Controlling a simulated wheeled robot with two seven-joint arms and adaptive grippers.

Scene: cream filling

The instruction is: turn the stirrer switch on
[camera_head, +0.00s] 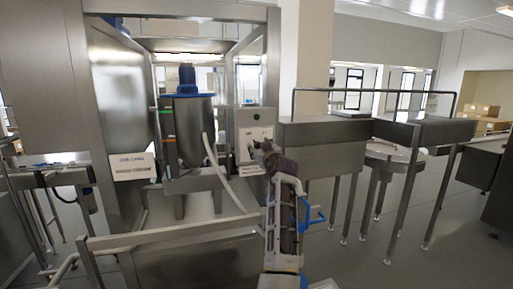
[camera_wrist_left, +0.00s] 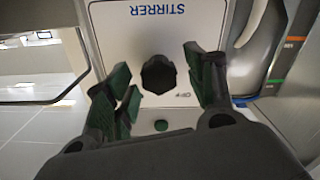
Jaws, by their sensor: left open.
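The stirrer switch is a black knob (camera_wrist_left: 158,74) on a white panel (camera_wrist_left: 140,35) marked STIRRER. Small lettering sits beside the knob, too small to read surely. In the head view the grey control box (camera_head: 256,116) stands right of the mixing vessel (camera_head: 190,130), and my gripper hides part of its panel. My left gripper (camera_head: 258,148) is in front of that panel. In the left wrist view its green-padded fingers are open, one on each side of the knob, with gaps between. No contact with the knob shows. My right gripper is not in view.
A white hose (camera_head: 215,165) hangs from the vessel, left of my left arm. A job card (camera_head: 133,167) is on the left. A steel railing (camera_head: 170,236) runs across the front. Steel cabinets on legs (camera_head: 320,140) stand to the right, with open floor (camera_head: 425,235) beyond.

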